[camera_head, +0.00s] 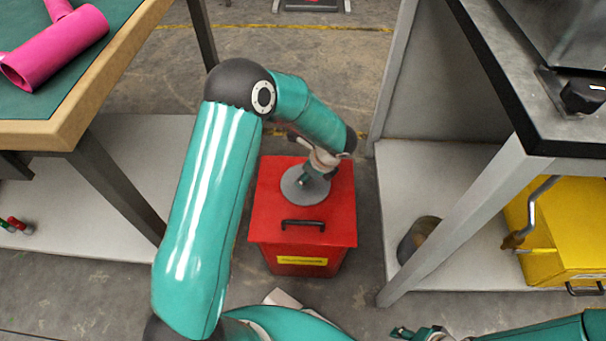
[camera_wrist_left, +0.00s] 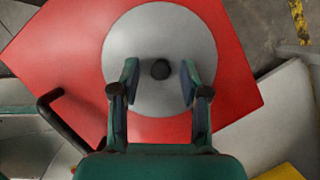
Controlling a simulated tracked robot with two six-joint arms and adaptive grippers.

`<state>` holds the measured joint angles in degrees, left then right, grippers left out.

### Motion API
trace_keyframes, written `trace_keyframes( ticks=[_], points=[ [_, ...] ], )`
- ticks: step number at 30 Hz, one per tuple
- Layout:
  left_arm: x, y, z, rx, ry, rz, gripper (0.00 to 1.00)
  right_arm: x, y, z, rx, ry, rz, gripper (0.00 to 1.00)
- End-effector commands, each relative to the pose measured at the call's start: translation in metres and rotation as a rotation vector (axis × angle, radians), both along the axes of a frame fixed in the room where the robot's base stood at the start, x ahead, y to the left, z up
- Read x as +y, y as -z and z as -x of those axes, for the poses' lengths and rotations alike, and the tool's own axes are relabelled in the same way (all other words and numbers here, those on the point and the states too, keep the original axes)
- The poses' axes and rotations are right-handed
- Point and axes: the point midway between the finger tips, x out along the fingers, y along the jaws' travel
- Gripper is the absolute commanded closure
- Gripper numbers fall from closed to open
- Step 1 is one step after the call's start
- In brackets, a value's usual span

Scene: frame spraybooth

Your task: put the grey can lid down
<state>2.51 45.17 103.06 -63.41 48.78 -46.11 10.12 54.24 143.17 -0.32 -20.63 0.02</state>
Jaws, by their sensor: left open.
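The grey can lid (camera_head: 292,188) is a round disc lying flat on top of the red bin (camera_head: 335,215). In the left wrist view the lid (camera_wrist_left: 160,32) has a small dark knob (camera_wrist_left: 160,69) at its middle. My left gripper (camera_head: 316,172) is above the lid. In the wrist view its two fingers (camera_wrist_left: 158,82) stand apart on either side of the knob, with gaps visible. My right gripper (camera_head: 405,333) is at the bottom edge, small and partly cut off; its opening is unclear. A grey can (camera_head: 418,238) stands on the low shelf at right.
The red bin has a black handle (camera_head: 303,223) on top and a yellow label on its front. A dark-topped table (camera_head: 500,70) and a yellow box (camera_head: 570,225) are at right. Floor shows between the benches.

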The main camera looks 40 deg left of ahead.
Motion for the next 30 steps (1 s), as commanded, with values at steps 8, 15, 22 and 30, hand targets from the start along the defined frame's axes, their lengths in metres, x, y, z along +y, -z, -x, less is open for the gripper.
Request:
trace_keyframes(
  ticks=[8,15,22,30],
  points=[
    [-0.021,-0.055,0.001,-0.003,0.003,-0.001,0.55,0.0,-0.022,0.0,0.0,0.0,0.0,0.6],
    [-0.037,-0.091,0.002,-0.002,0.003,-0.001,0.55,0.0,-0.034,0.0,0.0,0.0,0.0,0.6],
    [-0.042,-0.101,0.003,-0.001,0.002,0.0,0.55,0.0,-0.036,0.0,0.0,0.0,0.0,0.6],
    [-0.042,-0.101,0.003,0.0,0.002,0.0,0.55,0.0,-0.036,0.0,0.0,0.0,0.0,0.6]
  ],
)
